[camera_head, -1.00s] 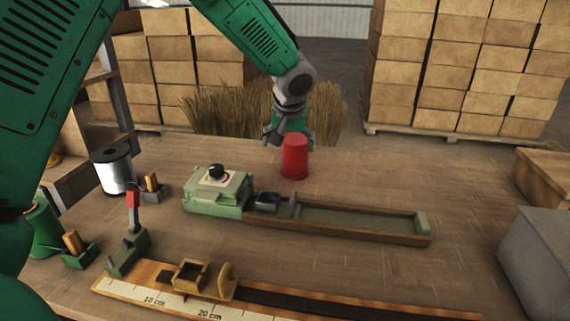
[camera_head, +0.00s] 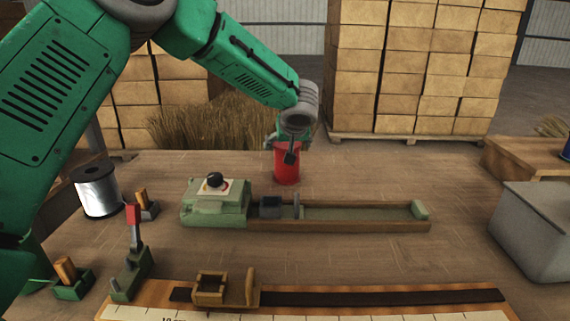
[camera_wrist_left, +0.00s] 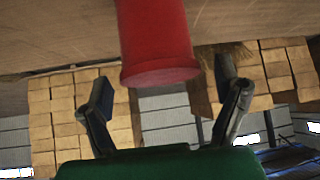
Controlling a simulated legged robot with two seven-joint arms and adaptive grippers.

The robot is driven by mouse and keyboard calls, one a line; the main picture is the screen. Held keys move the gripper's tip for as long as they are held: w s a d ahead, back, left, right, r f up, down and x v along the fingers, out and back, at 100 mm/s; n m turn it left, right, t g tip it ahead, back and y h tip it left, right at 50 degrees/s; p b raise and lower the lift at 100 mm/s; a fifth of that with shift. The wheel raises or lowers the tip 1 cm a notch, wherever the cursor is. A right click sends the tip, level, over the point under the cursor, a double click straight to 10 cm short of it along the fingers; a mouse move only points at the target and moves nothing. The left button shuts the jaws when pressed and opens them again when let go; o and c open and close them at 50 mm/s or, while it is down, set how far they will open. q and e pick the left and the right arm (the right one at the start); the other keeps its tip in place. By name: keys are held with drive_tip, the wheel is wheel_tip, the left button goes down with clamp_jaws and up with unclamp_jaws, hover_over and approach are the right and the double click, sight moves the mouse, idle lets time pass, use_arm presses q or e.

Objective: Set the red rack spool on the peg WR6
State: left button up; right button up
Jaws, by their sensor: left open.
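A red cylinder (camera_head: 287,168) stands upright on the table behind the green winding fixture. In the left wrist view the red cylinder (camera_wrist_left: 155,40) is large, with a wider rim at its near end. My left gripper (camera_head: 291,150) is at the top of the red cylinder and partly covers it. In the left wrist view its two fingers (camera_wrist_left: 163,95) are open, one on each side of the rim, with gaps on both sides. I cannot make out a peg marked WR6. My right gripper is not in view.
The green fixture with a long wooden tray (camera_head: 340,224) lies in front of the red cylinder. A silver wire spool (camera_head: 97,192) and a small red-tipped lever (camera_head: 133,216) stand at left. A grey bin (camera_head: 540,225) is at right. The table right of the cylinder is clear.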

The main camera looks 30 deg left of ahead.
use_arm(q)
drive_tip(key=x, duration=0.4)
drive_tip(key=shift+w+d, duration=0.25)
drive_tip(key=shift+w+a+f, duration=0.1)
drive_tip(key=shift+a+f, duration=0.1)
drive_tip(key=shift+a, duration=0.35)
drive_tip(key=c, duration=1.3)
drive_tip(key=shift+d, duration=0.3)
drive_tip(key=shift+c, duration=0.9)
drive_tip(key=shift+r, duration=0.15)
